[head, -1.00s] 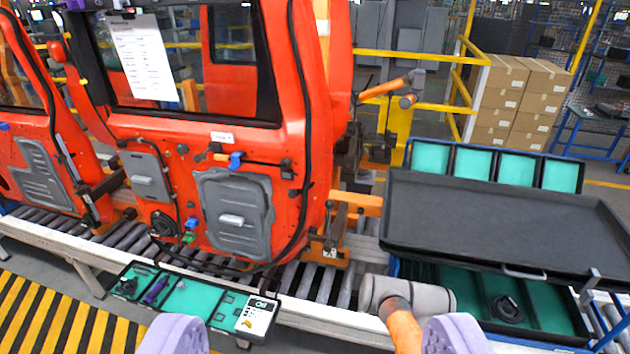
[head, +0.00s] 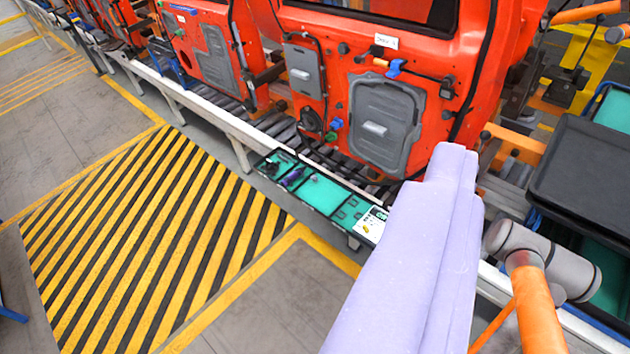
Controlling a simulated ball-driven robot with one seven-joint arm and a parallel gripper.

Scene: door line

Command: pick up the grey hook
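A shallow black tray with green compartments (head: 325,193) sits along the front edge of the roller conveyor. Small dark pieces (head: 278,164) lie in its left end, with a purple piece (head: 293,177) beside them. I cannot tell which of the small dark pieces, if any, is the grey hook. My gripper (head: 455,160) shows as a large pale lavender shape at the lower centre right. It is apart from the dark pieces and hides part of the conveyor to the right of the tray. One finger may cover the other, and nothing is visible in its grasp.
Orange-red vehicle doors (head: 465,65) stand on the conveyor behind the tray. A black tray (head: 585,170) stands at the right, near a grey cylinder on an orange bar (head: 540,265). Floor with yellow-black stripes (head: 150,240) is clear at the left.

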